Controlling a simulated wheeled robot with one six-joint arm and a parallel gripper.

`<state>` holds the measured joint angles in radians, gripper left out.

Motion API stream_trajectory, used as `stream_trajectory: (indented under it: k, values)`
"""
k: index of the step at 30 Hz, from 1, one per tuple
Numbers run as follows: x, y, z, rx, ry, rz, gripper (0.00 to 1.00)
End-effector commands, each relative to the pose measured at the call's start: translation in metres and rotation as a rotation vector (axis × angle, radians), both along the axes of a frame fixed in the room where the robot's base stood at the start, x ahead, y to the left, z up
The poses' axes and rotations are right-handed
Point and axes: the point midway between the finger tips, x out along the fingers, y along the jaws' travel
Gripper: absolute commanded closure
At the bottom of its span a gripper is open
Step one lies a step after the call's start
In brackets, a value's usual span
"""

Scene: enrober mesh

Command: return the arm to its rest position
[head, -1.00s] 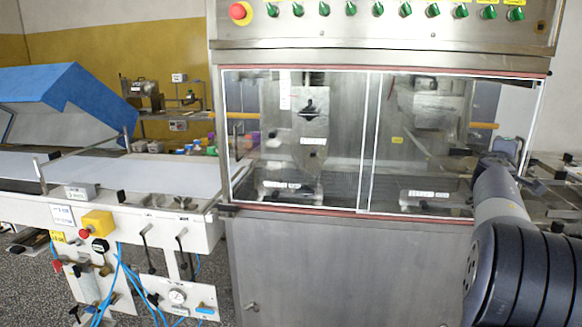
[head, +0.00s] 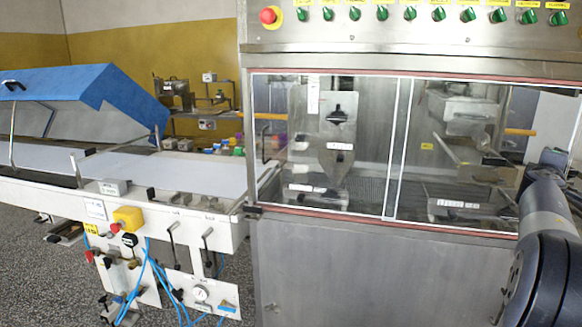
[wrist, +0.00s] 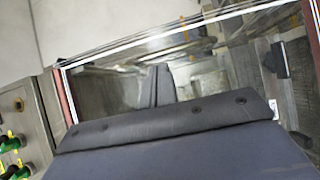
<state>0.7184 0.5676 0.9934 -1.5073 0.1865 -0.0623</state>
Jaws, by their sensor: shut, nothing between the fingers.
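My arm (head: 548,215) shows at the right edge of the head view, in front of the right part of the enrober's glass window; its end is out of that frame. In the wrist view my gripper (wrist: 156,72) shows as two dark fingers close together beyond the broad dark housing at the bottom. They are shut with nothing between them. Behind them is the enrober's window (wrist: 215,70), tilted in this view. I cannot tell how far the fingers are from the glass.
The steel enrober cabinet (head: 380,270) stands ahead, with green knobs and a red button (head: 270,16) on its top panel. A white conveyor (head: 160,173) joins it at the left, with a blue raised cover (head: 70,85). Speckled floor (head: 40,270) shows at the lower left.

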Motion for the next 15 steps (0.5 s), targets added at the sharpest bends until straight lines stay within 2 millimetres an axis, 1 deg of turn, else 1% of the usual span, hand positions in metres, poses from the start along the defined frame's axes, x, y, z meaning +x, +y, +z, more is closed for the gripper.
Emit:
stream_trajectory:
  k: [3, 5, 15]
  values:
    - [0.002, 0.017, -0.001, -0.002, -0.004, 0.003, 1.0]
    - [-0.001, 0.027, -0.001, -0.003, -0.003, 0.003, 1.0]
    - [-0.034, 0.066, 0.0, -0.002, -0.004, 0.002, 1.0]
